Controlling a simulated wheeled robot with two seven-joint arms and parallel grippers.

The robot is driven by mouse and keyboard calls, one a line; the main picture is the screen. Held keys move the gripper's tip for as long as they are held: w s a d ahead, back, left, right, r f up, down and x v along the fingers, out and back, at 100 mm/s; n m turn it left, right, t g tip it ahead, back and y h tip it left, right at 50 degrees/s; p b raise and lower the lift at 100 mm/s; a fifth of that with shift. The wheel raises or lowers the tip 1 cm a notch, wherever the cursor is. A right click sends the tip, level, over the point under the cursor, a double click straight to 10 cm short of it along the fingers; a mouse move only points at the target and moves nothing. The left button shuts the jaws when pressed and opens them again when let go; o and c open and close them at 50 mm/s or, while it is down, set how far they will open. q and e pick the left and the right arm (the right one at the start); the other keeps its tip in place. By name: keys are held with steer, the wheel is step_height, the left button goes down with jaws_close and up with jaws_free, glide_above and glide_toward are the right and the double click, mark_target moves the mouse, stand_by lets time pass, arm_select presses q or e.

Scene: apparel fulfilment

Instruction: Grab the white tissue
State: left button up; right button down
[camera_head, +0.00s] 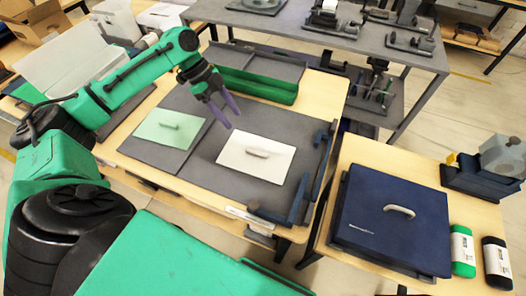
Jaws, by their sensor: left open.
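A white flat rectangular piece (277,158) with a raised pale bar on top lies on the dark grey mat (200,175) on the wooden table. It is the white thing that best fits the tissue. My left gripper (222,112) comes in from the left and hangs above the mat, up and left of the white piece. Its two purple-grey fingers point down, apart and with nothing between them. The gripper appears clear of the white piece. My right gripper is not in view.
A pale green piece (168,129) with a similar bar lies left of the white one. A green tray (255,88) sits behind. Dark blue clamp-like parts (298,200) stand at the mat's right edge. A navy case (393,222) lies on the right table.

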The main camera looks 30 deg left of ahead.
arm_select(q)
steer(key=f, duration=0.1)
steer(key=p, duration=0.4)
glide_toward(256, 151)
steer(key=x, duration=0.8)
steer(key=shift+r, duration=0.1)
steer(key=shift+d+f, duration=0.15)
steer(key=shift+f, duration=0.2)
jaws_close()
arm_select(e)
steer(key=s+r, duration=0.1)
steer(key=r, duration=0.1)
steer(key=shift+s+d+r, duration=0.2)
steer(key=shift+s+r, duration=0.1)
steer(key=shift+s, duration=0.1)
